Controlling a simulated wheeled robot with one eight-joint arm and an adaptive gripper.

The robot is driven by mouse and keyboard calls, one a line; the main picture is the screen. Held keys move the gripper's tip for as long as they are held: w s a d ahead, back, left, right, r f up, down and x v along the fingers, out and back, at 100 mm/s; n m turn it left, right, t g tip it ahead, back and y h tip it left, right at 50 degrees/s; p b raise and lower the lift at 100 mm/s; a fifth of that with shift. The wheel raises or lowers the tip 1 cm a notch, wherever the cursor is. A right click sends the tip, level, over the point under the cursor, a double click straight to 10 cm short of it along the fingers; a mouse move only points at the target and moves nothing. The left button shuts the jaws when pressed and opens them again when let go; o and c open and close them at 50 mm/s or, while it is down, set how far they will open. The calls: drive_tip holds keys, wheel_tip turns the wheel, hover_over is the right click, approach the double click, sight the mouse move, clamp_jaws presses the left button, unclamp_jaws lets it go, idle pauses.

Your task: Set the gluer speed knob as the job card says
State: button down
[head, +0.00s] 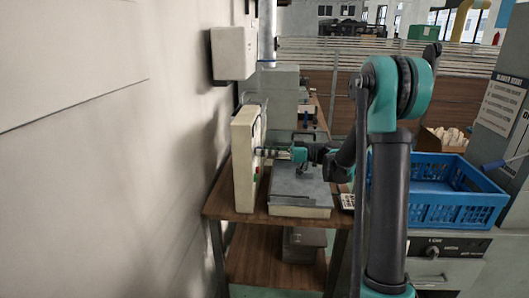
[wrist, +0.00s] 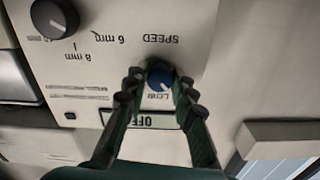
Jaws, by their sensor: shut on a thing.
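The blue speed knob (wrist: 158,76) is on a pale panel, which shows upside down in the wrist view. The word SPEED is beside it and LOW is printed on its other side. A pale mark on the knob seems to face LOW, but it is too small to be sure. My gripper (wrist: 160,82) has its two dark fingers on either side of the knob, shut on it. In the head view my gripper (head: 263,152) reaches left to the face of the cream panel (head: 244,165); the knob is hidden there. I cannot make out a job card.
A grey machine (head: 300,192) stands on the wooden bench (head: 222,207). A blue crate (head: 455,205) is on the right.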

drive_tip(key=shift+m, duration=3.8)
drive_tip(key=c, duration=1.3)
unclamp_jaws()
drive_tip(key=shift+o, duration=0.2)
drive_tip(key=d, duration=1.2)
drive_tip(key=shift+s, duration=0.2)
